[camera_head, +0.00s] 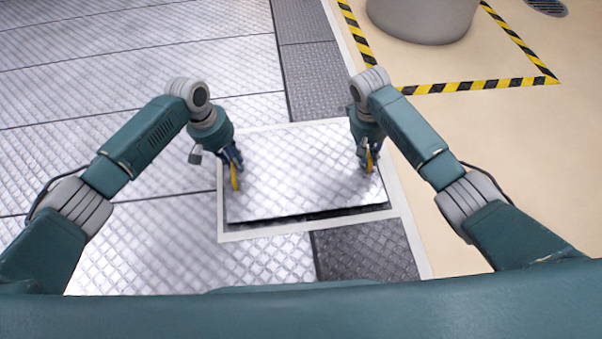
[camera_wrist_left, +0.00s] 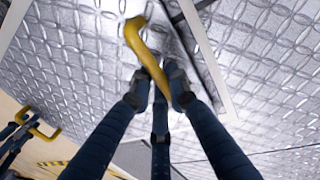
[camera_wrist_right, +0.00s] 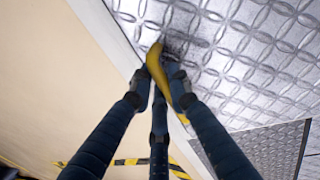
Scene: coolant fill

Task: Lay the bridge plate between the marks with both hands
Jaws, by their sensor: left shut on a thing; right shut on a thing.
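The bridge plate (camera_head: 300,175) is a silver diamond-tread sheet with a yellow handle at each end. It lies across the dark floor strip, within a white outline of marks (camera_head: 265,233); a dark band shows under its near edge, and I cannot tell whether it touches the floor. My left gripper (camera_head: 234,172) is shut on the left yellow handle, which also shows in the left wrist view (camera_wrist_left: 148,55). My right gripper (camera_head: 369,160) is shut on the right yellow handle, seen in the right wrist view (camera_wrist_right: 156,68). The fingers hide part of each handle.
Silver tread flooring (camera_head: 120,80) spreads to the left. A dark tread strip (camera_head: 365,252) runs under the plate. Beige floor (camera_head: 480,130) lies to the right. A grey round base (camera_head: 422,18) stands inside yellow-black tape (camera_head: 480,86) at the back right.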

